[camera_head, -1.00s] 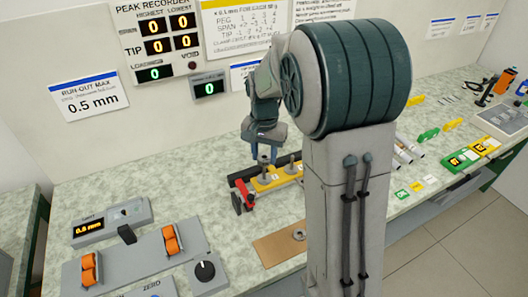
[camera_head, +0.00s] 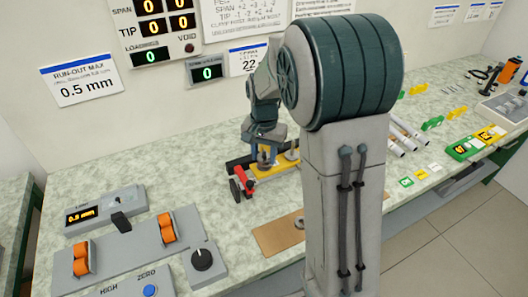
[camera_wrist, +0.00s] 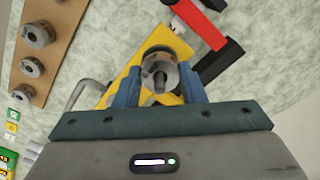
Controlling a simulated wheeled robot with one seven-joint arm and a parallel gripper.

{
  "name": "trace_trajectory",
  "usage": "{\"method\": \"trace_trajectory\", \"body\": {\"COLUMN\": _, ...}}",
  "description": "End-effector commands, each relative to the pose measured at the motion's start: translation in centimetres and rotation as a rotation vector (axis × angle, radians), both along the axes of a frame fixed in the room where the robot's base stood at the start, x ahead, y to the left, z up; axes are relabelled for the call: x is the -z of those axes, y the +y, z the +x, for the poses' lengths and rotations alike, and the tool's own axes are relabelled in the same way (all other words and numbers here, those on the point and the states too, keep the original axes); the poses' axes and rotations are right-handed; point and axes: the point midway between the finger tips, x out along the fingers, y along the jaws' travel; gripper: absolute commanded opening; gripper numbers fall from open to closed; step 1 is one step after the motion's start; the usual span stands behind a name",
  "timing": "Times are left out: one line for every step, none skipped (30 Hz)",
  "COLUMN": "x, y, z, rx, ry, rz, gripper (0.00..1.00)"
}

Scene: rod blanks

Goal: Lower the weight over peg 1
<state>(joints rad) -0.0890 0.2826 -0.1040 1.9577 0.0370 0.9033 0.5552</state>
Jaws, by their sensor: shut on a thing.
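My gripper (camera_head: 264,156) is low over the yellow bar (camera_head: 275,169) of the fixture. In the wrist view my gripper (camera_wrist: 158,92) has its two blue fingers on either side of a round grey weight (camera_wrist: 151,61) and is shut on it. A dark peg-like rod (camera_wrist: 161,77) shows in the middle of the weight, so the weight appears to be around it. How far down the weight sits, and whether it touches the yellow bar (camera_wrist: 112,98), I cannot tell. Another grey post (camera_head: 292,153) stands farther right on the bar, partly behind my arm.
A red and black part (camera_head: 241,183) is at the bar's left end, close to my fingers in the wrist view (camera_wrist: 205,22). A brown board (camera_head: 277,239) lies in front; several grey weights (camera_wrist: 38,33) sit on it. The small display (camera_head: 207,73) reads 0.

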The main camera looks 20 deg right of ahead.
Motion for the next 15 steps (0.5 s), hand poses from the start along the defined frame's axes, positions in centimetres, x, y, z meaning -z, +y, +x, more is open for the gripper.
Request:
{"method": "trace_trajectory", "body": {"x": 0.34, "y": 0.00, "z": 0.00, "rx": 0.000, "ry": 0.000, "rz": 0.000, "gripper": 0.09}}
{"method": "trace_trajectory", "body": {"x": 0.41, "y": 0.00, "z": 0.00, "rx": 0.000, "ry": 0.000, "rz": 0.000, "gripper": 0.09}}
{"method": "trace_trajectory", "body": {"x": 0.48, "y": 0.00, "z": 0.00, "rx": 0.000, "ry": 0.000, "rz": 0.000, "gripper": 0.09}}
{"method": "trace_trajectory", "body": {"x": 0.52, "y": 0.00, "z": 0.00, "rx": 0.000, "ry": 0.000, "rz": 0.000, "gripper": 0.09}}
{"method": "trace_trajectory", "body": {"x": 0.54, "y": 0.00, "z": 0.00, "rx": 0.000, "ry": 0.000, "rz": 0.000, "gripper": 0.09}}
{"method": "trace_trajectory", "body": {"x": 0.55, "y": 0.00, "z": 0.00, "rx": 0.000, "ry": 0.000, "rz": 0.000, "gripper": 0.09}}
{"method": "trace_trajectory", "body": {"x": 0.55, "y": 0.00, "z": 0.00, "rx": 0.000, "ry": 0.000, "rz": 0.000, "gripper": 0.09}}
{"method": "trace_trajectory", "body": {"x": 0.54, "y": 0.00, "z": 0.00, "rx": 0.000, "ry": 0.000, "rz": 0.000, "gripper": 0.09}}
{"method": "trace_trajectory", "body": {"x": 0.53, "y": 0.00, "z": 0.00, "rx": 0.000, "ry": 0.000, "rz": 0.000, "gripper": 0.09}}
{"method": "trace_trajectory", "body": {"x": 0.53, "y": 0.00, "z": 0.00, "rx": 0.000, "ry": 0.000, "rz": 0.000, "gripper": 0.09}}
{"method": "trace_trajectory", "body": {"x": 0.52, "y": 0.00, "z": 0.00, "rx": 0.000, "ry": 0.000, "rz": 0.000, "gripper": 0.09}}
{"method": "trace_trajectory", "body": {"x": 0.52, "y": -0.01, "z": 0.01, "rx": 0.000, "ry": 0.000, "rz": 0.000, "gripper": 0.09}}
{"method": "trace_trajectory", "body": {"x": 0.52, "y": 0.00, "z": 0.00, "rx": 0.000, "ry": 0.000, "rz": 0.000, "gripper": 0.09}}
{"method": "trace_trajectory", "body": {"x": 0.52, "y": -0.01, "z": 0.01, "rx": 0.000, "ry": 0.000, "rz": 0.000, "gripper": 0.45}}
{"method": "trace_trajectory", "body": {"x": 0.51, "y": -0.01, "z": 0.01, "rx": 0.000, "ry": 0.000, "rz": 0.000, "gripper": 0.56}}
